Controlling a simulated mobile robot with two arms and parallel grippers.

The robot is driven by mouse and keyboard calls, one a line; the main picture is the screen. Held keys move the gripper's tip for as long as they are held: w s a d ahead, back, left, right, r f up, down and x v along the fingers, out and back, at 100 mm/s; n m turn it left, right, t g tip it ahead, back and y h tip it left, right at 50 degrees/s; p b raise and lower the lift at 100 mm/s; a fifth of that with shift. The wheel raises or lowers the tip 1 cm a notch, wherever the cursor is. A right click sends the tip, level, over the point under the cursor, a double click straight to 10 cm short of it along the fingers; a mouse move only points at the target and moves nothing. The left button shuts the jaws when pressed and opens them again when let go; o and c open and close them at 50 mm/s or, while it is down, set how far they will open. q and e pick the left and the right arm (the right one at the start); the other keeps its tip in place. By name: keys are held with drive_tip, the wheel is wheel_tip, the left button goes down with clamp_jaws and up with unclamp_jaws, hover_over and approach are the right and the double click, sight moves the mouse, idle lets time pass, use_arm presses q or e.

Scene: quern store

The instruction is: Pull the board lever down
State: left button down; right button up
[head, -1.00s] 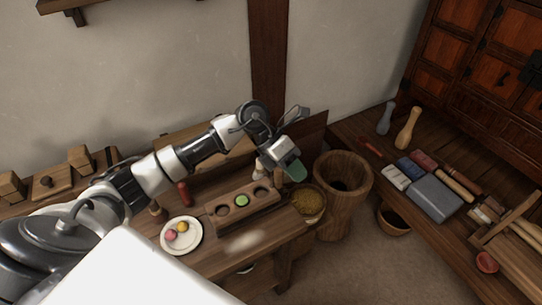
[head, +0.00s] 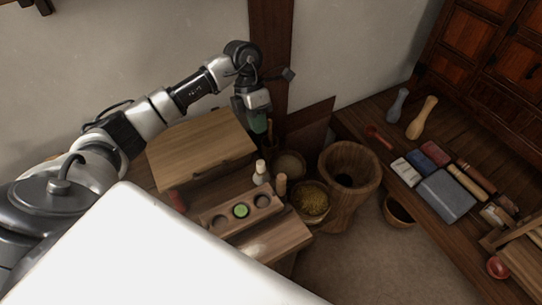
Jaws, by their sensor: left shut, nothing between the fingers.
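My left gripper (head: 259,123) is shut and empty, with its green fingertips pointing down. It is at the right end of a pale wooden box or board (head: 198,148), in front of the wall, and appears raised over the back of the table. I cannot clearly make out the board lever; it may be hidden behind the gripper or the arm. A dark upright wooden panel (head: 306,126) stands just right of the gripper. My right gripper is out of view.
A wooden holder (head: 222,220) with round hollows and a green piece sits on the table. Small pegs (head: 261,173), a bowl of grain (head: 309,200) and a wooden mortar (head: 347,205) stand to its right. My white body covers the lower left.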

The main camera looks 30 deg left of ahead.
sight(281, 187)
use_arm(q)
drive_tip(key=s+d+f+p, duration=0.3)
drive_tip(key=d+f, duration=0.3)
drive_tip(key=f, duration=0.3)
drive_tip(key=shift+s+d+p, duration=0.3)
drive_tip(key=shift+s+p, duration=0.05)
drive_tip(key=shift+s, duration=0.1)
drive_tip(key=shift+f, duration=0.15)
